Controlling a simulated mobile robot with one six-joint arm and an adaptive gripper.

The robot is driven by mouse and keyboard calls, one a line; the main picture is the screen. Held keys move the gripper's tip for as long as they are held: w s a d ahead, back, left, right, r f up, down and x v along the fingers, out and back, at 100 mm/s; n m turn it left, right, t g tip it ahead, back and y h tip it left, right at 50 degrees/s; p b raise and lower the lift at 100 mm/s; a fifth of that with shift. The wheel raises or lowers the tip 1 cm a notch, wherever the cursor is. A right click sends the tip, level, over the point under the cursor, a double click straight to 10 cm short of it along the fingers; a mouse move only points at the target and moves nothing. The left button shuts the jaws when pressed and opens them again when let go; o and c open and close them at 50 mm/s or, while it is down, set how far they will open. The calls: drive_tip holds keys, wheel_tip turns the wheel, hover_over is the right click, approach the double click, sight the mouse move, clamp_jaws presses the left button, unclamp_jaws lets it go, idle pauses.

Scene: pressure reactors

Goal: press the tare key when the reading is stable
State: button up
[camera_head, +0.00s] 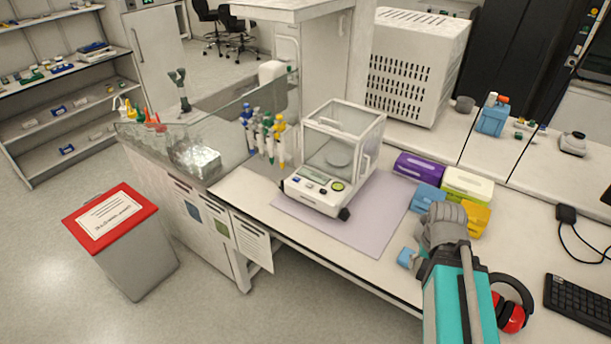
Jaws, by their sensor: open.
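The balance (334,158) stands on a lilac mat (375,220) on the bench, with a clear draft shield around a round pan (340,155). The pan looks empty. The reading and key labels are too small to read, so I cannot tell which key is tare or whether the reading is stable. My gripper (443,222), grey at the end of my teal arm, is right of the balance and apart from it. Its fingertips are hard to make out.
Purple (418,167), blue, white-green and yellow boxes stand right of the mat, close to my gripper. Pipettes (265,137) hang on a stand left of the balance. Red ear defenders (511,312) and a keyboard (580,301) lie at right. The mat in front of the balance is clear.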

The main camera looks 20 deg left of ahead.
clamp_jaws()
idle(1.4)
